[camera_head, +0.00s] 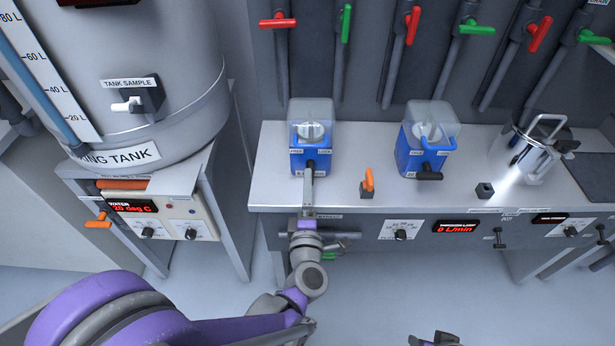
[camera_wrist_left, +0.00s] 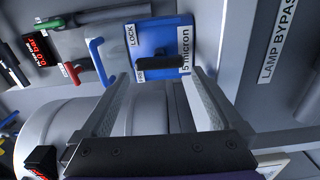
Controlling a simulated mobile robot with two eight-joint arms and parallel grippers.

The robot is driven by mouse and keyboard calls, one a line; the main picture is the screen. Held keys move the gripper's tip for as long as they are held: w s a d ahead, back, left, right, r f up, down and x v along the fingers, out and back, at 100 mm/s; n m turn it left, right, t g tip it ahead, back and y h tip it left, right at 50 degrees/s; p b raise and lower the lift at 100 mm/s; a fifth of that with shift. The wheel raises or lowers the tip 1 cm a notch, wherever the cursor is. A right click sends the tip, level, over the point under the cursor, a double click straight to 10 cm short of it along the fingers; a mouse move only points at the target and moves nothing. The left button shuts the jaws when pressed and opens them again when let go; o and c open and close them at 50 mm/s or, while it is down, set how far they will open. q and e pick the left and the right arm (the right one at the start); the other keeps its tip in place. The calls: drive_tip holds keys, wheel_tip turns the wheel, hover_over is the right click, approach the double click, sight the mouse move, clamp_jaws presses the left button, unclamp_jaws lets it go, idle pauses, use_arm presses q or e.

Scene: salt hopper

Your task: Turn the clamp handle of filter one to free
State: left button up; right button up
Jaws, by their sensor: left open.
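A blue filter housing (camera_head: 298,160) with a clear cover stands at the left of the bench, with FREE and LOCK labels on its front. A blue housing with a black clamp handle (camera_wrist_left: 167,64) also fills the upper middle of the left wrist view; the handle lies near the FREE label, LOCK is above it, and the label reads 5 micron. My left gripper (camera_head: 308,177) is just in front of the left housing. In the wrist view the open fingers (camera_wrist_left: 157,82) are apart below the handle, with nothing gripped. I cannot tell whether they touch it.
A second blue filter housing (camera_head: 411,160) stands to the right on the bench (camera_head: 350,140). An orange handle (camera_head: 368,180) is between them at the front edge. A metal jug (camera_head: 527,155) is farther right. The tank (camera_head: 150,60) is left. Red and green valve handles line the wall behind.

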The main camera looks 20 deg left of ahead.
use_arm(q)
drive_tip(key=v, duration=0.5)
drive_tip(key=shift+s, duration=0.35)
